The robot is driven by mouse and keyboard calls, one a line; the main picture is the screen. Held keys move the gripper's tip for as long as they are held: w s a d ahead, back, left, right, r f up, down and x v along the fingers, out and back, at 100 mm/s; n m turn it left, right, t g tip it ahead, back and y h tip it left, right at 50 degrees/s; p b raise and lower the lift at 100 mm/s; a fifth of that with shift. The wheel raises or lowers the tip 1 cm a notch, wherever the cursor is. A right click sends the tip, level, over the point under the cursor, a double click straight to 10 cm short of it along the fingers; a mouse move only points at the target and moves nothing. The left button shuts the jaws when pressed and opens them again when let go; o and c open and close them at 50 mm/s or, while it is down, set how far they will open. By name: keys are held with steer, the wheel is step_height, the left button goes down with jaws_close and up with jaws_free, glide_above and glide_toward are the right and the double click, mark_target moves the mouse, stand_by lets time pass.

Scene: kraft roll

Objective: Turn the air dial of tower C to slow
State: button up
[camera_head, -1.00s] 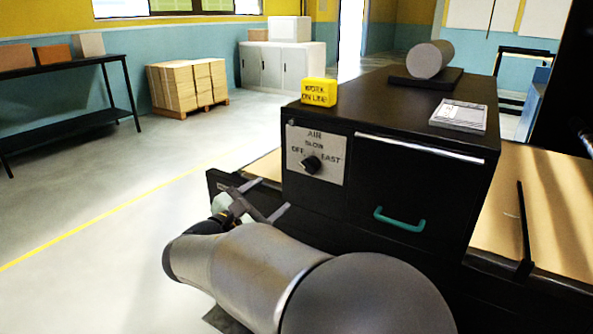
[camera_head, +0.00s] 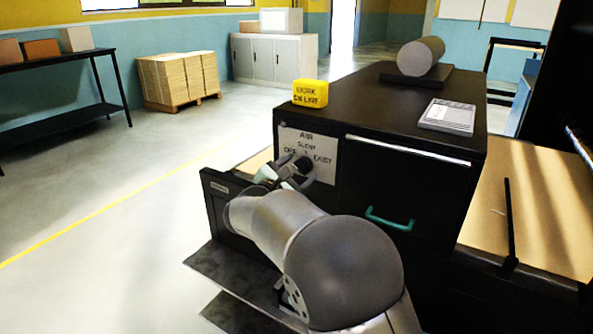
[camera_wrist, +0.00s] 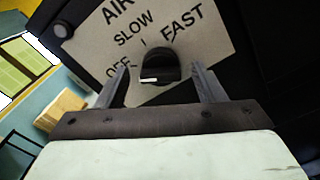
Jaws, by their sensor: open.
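The air dial (camera_wrist: 160,66) is a round black knob with a white mark, on a pale label plate (camera_wrist: 95,40) reading AIR, OFF, SLOW and FAST. In the wrist view the white mark lies on the knob's left side, toward OFF rather than SLOW. My gripper (camera_wrist: 159,70) is open, with one finger on each side of the knob and gaps showing beside it. In the head view my gripper (camera_head: 297,170) is at the plate (camera_head: 322,163) on the black cabinet's front and partly hides the dial. Whether the fingers touch the plate is unclear.
The black cabinet (camera_head: 385,110) carries a yellow block (camera_head: 310,94), a grey roll (camera_head: 421,56) and a paper pad (camera_head: 447,117). A green handle (camera_head: 395,219) sticks out of its front, right of the dial. The floor at left is open.

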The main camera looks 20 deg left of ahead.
steer(key=c, duration=1)
steer(key=shift+f+b, duration=0.15)
steer(key=shift+b, duration=0.2)
